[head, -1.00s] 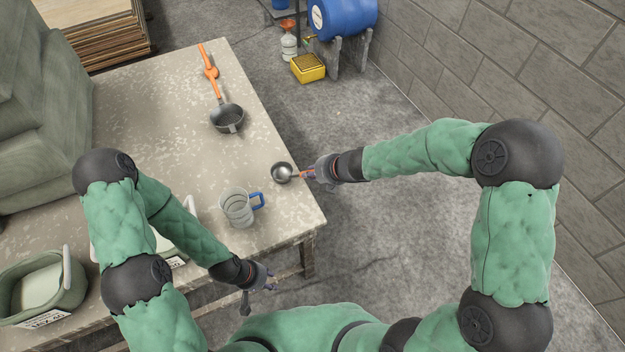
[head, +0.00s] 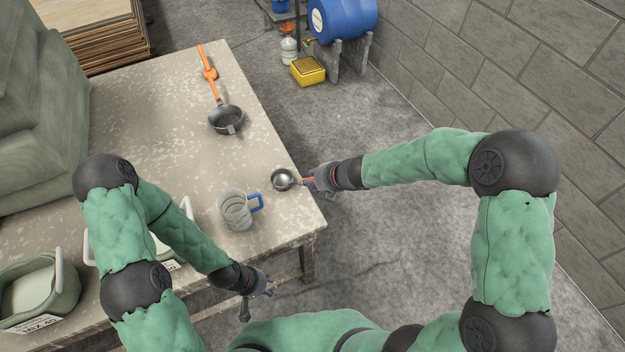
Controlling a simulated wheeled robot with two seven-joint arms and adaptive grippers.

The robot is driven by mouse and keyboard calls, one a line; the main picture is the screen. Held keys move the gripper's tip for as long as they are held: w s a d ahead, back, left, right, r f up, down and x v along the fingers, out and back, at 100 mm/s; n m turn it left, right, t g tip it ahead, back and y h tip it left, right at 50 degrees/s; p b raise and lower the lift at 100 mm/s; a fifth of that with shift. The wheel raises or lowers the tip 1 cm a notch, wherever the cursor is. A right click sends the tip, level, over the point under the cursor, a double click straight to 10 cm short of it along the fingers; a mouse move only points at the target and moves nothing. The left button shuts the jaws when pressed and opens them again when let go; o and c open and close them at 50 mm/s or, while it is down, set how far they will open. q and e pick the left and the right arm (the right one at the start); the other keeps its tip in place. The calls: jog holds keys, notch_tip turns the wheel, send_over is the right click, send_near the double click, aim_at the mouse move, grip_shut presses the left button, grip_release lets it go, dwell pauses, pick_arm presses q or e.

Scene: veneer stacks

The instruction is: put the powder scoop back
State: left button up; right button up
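The powder scoop is a small round metal bowl (head: 283,179) with an orange handle, at the right edge of the table. My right gripper (head: 313,180) comes in from the right and is shut on the handle. Its fingers hide much of that handle. Whether the bowl touches the tabletop or hangs just above it, I cannot tell. My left gripper (head: 269,284) is empty, low in front of the table's near edge, with its fingertips apart. Green tubs (head: 68,303) of pale content with white handles stand at the left, one partly behind my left arm.
A clear mug (head: 234,213) with a blue handle stands near the table's right corner. A dark pan (head: 226,119) with an orange handle lies farther back on the table (head: 150,110). Mid-table is clear.

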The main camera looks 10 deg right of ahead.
jog(key=shift+r, duration=0.15)
jog(key=p+v, duration=0.7)
jog(key=v, duration=0.5)
jog(key=s+a+f+m+g, duration=0.1)
jog(key=s+f+m+g, duration=0.1)
jog(key=s+f+m, duration=0.6)
jog(key=s+a+f+m+g+h, duration=0.1)
jog(key=s+f+m+g, duration=0.2)
jog(key=s+f+m, duration=0.6)
notch_tip(320, 180, down, 7)
jog(key=m, duration=1.2)
jog(key=shift+s+a+g, duration=0.15)
jog(key=shift+a+g, duration=0.15)
jog(key=shift+a, duration=0.1)
jog(key=shift+r, duration=0.1)
jog(key=shift+c, duration=0.5)
